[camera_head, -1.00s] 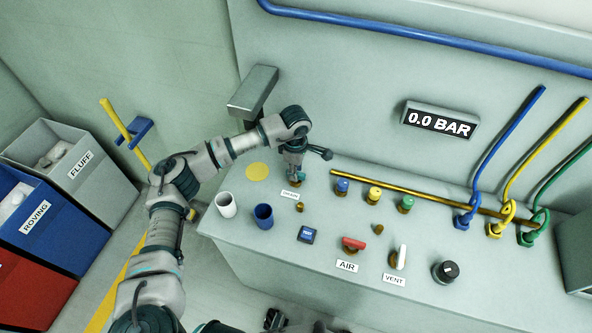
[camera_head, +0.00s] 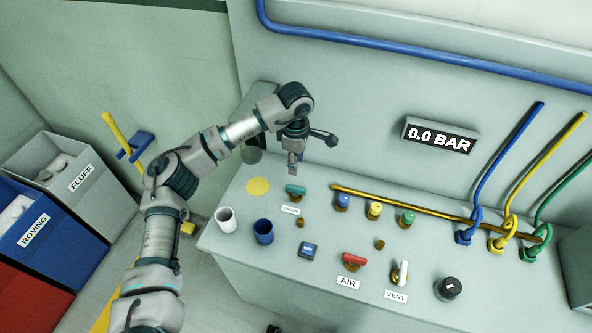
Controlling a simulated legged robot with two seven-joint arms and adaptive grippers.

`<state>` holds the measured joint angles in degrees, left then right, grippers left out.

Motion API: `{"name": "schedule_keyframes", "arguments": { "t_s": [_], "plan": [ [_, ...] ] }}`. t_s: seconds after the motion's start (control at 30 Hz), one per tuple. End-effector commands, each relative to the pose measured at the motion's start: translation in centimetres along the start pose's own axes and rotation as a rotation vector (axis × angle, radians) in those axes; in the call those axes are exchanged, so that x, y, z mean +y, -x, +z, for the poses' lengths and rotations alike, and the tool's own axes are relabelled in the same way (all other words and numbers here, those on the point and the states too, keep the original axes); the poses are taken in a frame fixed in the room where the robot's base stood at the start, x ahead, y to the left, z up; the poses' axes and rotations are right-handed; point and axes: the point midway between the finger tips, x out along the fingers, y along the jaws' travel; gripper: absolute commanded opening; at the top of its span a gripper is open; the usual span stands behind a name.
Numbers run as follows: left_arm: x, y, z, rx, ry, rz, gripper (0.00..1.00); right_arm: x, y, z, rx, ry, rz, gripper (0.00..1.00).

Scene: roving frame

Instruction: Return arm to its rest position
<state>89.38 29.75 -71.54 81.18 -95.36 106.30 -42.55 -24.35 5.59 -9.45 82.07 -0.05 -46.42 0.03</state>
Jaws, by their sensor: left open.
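My left arm comes up from the bottom left and bends over the back left of the grey bench (camera_head: 225,250). My left gripper (camera_head: 292,168) points down above the bench, with nothing held in it. It is small here and its finger gap is hard to make out. A teal-handled valve (camera_head: 296,190) stands just below it, apart from the fingertips, with a small label in front. My right gripper does not show.
A white cup (camera_head: 225,222) and a blue cup (camera_head: 264,238) stand at the bench's left. A red AIR valve (camera_head: 354,259), a white VENT valve (camera_head: 401,272) and a black knob (camera_head: 448,288) line the front. A grey box (camera_head: 260,97) juts from the wall behind my forearm.

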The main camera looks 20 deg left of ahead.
Motion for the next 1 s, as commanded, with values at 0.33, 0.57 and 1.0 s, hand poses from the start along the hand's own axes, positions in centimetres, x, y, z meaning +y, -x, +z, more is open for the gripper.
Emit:
{"name": "schedule_keyframes", "arguments": {
  "t_s": [0.33,0.57,1.0],
  "plan": [
    [0.0,0.5,0.0,0.0,0.0,-0.001,0.42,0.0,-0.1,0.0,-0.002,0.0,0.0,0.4],
    [0.0,0.5,0.0,0.0,0.0,-0.001,0.42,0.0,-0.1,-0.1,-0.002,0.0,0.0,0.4],
    [-0.2,8.3,0.0,0.001,0.0,0.025,0.42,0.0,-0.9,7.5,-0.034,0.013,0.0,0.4]
  ]
}}
